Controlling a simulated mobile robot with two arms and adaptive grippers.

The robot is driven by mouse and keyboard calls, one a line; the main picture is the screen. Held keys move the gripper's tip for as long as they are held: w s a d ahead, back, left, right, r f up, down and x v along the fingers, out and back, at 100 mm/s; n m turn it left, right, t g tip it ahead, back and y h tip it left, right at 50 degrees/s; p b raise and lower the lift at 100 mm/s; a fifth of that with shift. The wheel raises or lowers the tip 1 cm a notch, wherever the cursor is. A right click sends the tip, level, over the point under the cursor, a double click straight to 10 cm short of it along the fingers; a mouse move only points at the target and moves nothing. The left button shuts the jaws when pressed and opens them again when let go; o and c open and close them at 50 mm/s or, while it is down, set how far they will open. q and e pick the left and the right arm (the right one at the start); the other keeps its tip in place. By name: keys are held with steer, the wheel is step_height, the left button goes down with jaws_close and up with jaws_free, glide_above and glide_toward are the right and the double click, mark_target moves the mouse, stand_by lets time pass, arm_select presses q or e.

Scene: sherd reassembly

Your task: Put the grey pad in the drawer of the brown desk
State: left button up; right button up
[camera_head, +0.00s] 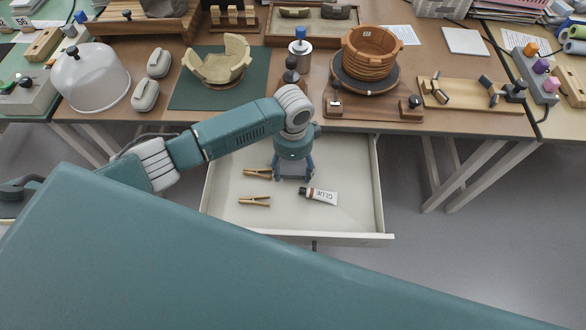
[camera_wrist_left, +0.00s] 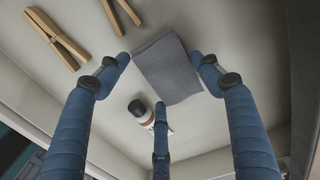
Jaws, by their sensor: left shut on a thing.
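The brown desk (camera_head: 455,122) has its pale drawer (camera_head: 350,222) pulled open below the desktop. My left gripper (camera_head: 293,177) reaches down into the open drawer. In the left wrist view, the gripper (camera_wrist_left: 163,80) is shut on the grey pad (camera_wrist_left: 168,66), a thin flat piece between its blue fingers. The pad is over the drawer floor; whether it touches the floor I cannot tell. In the head view the pad is hidden by the gripper. My right gripper is not in view.
In the drawer, two wooden clothespins (camera_head: 254,201) lie left of the gripper and a glue tube (camera_head: 320,195) lies close to its right. The drawer floor is bare at the front left and right. A brown pot (camera_head: 370,58) and green mat (camera_head: 205,94) are on the desktop.

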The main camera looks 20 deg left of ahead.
mark_target(293, 170)
arm_select(q)
steer(key=shift+f, duration=0.5)
steer(key=o, duration=1.2)
steer(key=shift+f, duration=0.1)
steer(key=shift+c, duration=0.2)
step_height(293, 170, up, 12)
steer(key=shift+p, duration=0.35)
